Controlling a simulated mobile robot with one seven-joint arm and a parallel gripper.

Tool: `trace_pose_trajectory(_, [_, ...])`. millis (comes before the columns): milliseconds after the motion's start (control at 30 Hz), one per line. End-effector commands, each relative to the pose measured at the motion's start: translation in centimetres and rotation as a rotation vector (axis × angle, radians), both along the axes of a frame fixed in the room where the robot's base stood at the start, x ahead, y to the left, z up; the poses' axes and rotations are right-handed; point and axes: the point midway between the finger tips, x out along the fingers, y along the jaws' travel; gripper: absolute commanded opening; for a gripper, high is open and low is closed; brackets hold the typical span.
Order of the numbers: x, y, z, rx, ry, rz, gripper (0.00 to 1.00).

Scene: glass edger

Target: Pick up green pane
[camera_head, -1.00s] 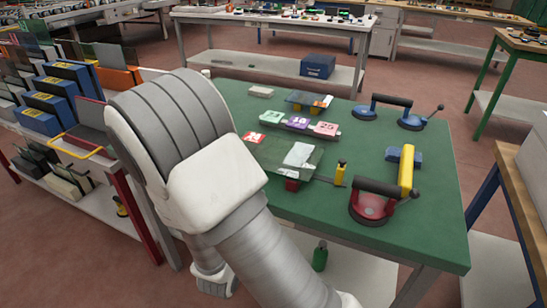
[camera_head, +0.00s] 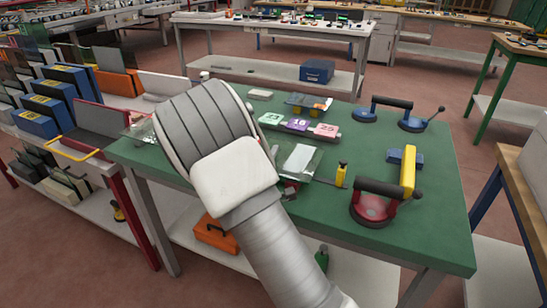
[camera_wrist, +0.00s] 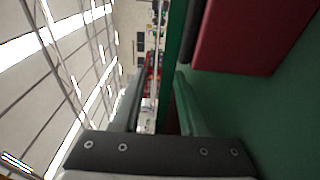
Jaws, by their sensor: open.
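A see-through, slightly green-tinted pane (camera_head: 318,160) lies over the middle of the green table in the head view, with a pale rectangle on it. My arm covers its left part. I cannot be sure that it is the green pane. My gripper (camera_wrist: 158,88) shows in the wrist view with its two fingers apart and no pane visible between them. A red block (camera_wrist: 235,35) is close by on the right of that view, beside the green table surface (camera_wrist: 275,110).
Coloured number cards (camera_head: 298,124) lie behind the pane. A yellow-and-black tool (camera_head: 341,174), a red suction lifter (camera_head: 373,205) and a blue suction lifter (camera_head: 390,105) are to its right. A rack with blue boxes (camera_head: 70,82) stands left.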

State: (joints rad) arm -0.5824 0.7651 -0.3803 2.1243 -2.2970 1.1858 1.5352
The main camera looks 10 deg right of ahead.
Motion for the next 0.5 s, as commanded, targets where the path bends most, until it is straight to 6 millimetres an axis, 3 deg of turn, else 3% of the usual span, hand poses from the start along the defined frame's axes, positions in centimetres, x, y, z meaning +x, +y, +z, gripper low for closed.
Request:
trace_pose_trajectory(333, [0.92,-0.55,0.06,0.0,0.0,-0.001,0.42])
trace_pose_trajectory(500, [0.9,-0.54,0.06,0.0,0.0,-0.001,0.12])
